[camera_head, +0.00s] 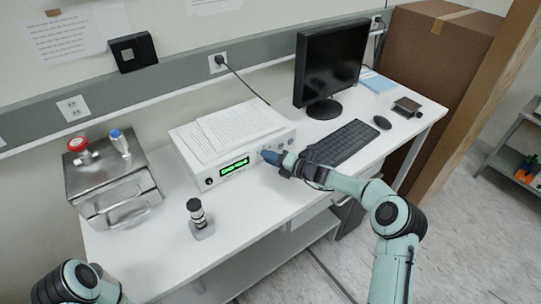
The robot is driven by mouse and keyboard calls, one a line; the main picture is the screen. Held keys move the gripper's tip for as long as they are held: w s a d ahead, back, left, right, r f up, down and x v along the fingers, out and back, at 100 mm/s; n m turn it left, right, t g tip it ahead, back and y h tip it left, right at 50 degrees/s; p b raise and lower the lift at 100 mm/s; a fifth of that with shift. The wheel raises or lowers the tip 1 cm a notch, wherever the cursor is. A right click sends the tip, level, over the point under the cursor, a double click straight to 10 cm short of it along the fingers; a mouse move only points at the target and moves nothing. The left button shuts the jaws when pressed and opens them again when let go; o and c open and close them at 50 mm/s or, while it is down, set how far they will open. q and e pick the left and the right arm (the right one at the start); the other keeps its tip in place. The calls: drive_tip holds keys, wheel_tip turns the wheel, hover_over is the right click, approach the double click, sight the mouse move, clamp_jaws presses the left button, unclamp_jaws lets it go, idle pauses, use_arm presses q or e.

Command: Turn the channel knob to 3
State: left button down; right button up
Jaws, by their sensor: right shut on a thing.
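A white instrument box (191,167) stands on the white table, with a lit green display (234,167) and several knobs on its front face. My right gripper (268,157) is at the right part of that front face, shut on a knob there. The gripper covers the held knob, so its markings and setting cannot be read. Other small knobs (287,141) show just right of the gripper. My left arm shows at the bottom left, but its gripper is outside the view.
Papers (236,127) lie on the instrument. A steel box (112,182) with red and blue caps stands at left, and a small black-and-silver device (198,216) stands in front. A keyboard (345,142), monitor (330,65) and mouse (382,122) are at right. The front table surface is mostly clear.

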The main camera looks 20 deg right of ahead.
use_arm(q)
drive_tip(key=shift+w+r, duration=0.2)
drive_tip(key=shift+w, duration=0.15)
use_arm(e)
drive_tip(key=shift+m+y, duration=0.3)
drive_tip(key=shift+m, duration=0.2)
drive_tip(key=o, duration=1.1)
drive_tip(key=shift+c, duration=0.2)
drive_tip(key=shift+s+d, duration=0.25)
drive_tip(key=shift+s, duration=0.05)
drive_tip(key=b+v, duration=0.2)
drive_tip(key=v, duration=0.9)
drive_tip(key=shift+s+f, duration=0.1)
drive_tip(key=shift+s, duration=0.15)
use_arm(q)
drive_tip(key=shift+s+f, duration=1.7)
drive_tip(key=shift+s, duration=0.25)
use_arm(e)
drive_tip(key=shift+s+d, duration=0.45)
drive_tip(key=shift+s, duration=0.05)
